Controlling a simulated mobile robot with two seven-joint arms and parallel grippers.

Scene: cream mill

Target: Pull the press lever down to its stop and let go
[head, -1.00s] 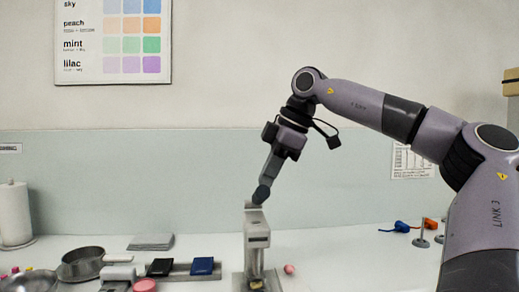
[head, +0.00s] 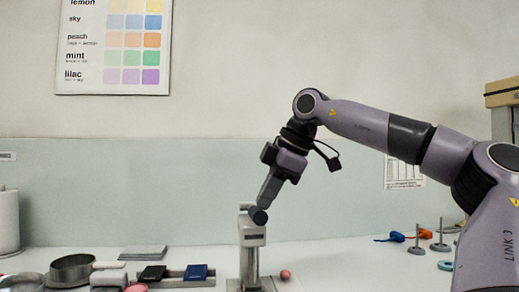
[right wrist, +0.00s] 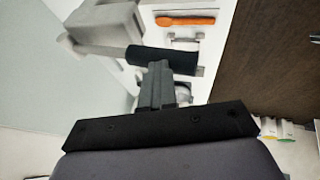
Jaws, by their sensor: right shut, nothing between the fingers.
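The press (head: 250,258) stands upright on the bench, a pale grey column with a boxy top. Its lever ends in a dark round grip (head: 259,216) at the top of the press. In the right wrist view the grip (right wrist: 180,62) is a black cylinder on a grey bar. My right gripper (head: 264,204) is shut and empty, with its fingertips at the grip. In the right wrist view its closed fingers (right wrist: 158,72) touch or nearly touch the side of the grip, not around it. The press base is partly cut off. My left gripper is out of view.
A small pink ball (head: 285,275) lies right of the press. A pan (head: 71,268) and a holder with black (head: 152,273) and blue (head: 196,272) blocks are to the left. Upright pegs (head: 416,240) and a blue item (head: 396,237) are at right. The wall is behind.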

